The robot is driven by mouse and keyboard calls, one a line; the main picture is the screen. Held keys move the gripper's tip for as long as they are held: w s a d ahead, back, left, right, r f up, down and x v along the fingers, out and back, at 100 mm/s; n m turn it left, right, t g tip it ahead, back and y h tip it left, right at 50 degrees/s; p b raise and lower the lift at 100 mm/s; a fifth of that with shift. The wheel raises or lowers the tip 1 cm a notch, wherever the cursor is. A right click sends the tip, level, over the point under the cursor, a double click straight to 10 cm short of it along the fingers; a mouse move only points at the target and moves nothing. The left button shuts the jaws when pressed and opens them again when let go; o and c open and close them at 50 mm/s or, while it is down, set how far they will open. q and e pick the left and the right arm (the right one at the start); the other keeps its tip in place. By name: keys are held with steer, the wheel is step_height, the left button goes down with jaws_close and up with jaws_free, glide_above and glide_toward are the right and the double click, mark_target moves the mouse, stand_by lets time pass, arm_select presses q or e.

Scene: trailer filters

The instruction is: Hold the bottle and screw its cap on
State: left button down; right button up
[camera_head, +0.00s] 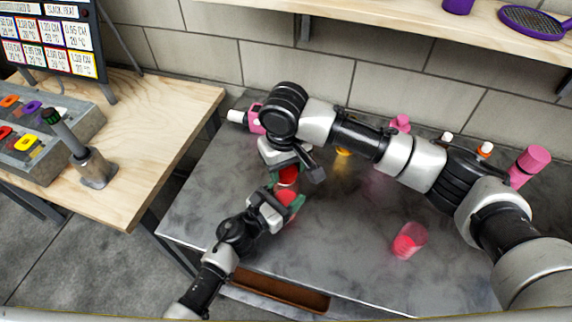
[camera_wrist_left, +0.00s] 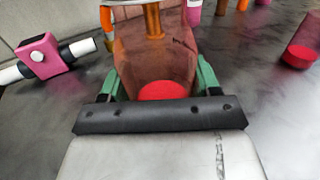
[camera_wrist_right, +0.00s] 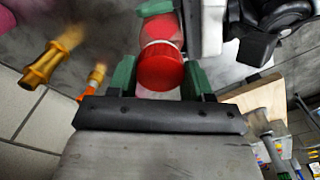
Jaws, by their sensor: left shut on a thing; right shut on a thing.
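The bottle (camera_wrist_left: 155,55) is a see-through reddish vessel with a bright red patch low in it. In the left wrist view it stands between the green fingers of my left gripper (camera_wrist_left: 155,85), which is shut on it. In the head view my left gripper (camera_head: 287,203) holds it above the grey table. In the right wrist view the green fingers of my right gripper (camera_wrist_right: 160,80) are shut on the red cap (camera_wrist_right: 158,68). A pale ring lies between cap and bottle (camera_wrist_right: 155,28); whether the threads engage is hidden.
A clear cup with red in it (camera_head: 408,241) is on the table's right part. A pink block with white ends (camera_head: 251,117) is at the back left. Several pink and orange-topped pieces line the back right, partly behind my right arm. A wooden bench (camera_head: 150,130) adjoins on the left.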

steer(key=m, duration=0.7)
steer(key=shift+s+a, duration=0.1)
steer(key=m, duration=1.9)
steer(key=shift+m, duration=0.3)
steer(key=o, duration=0.9)
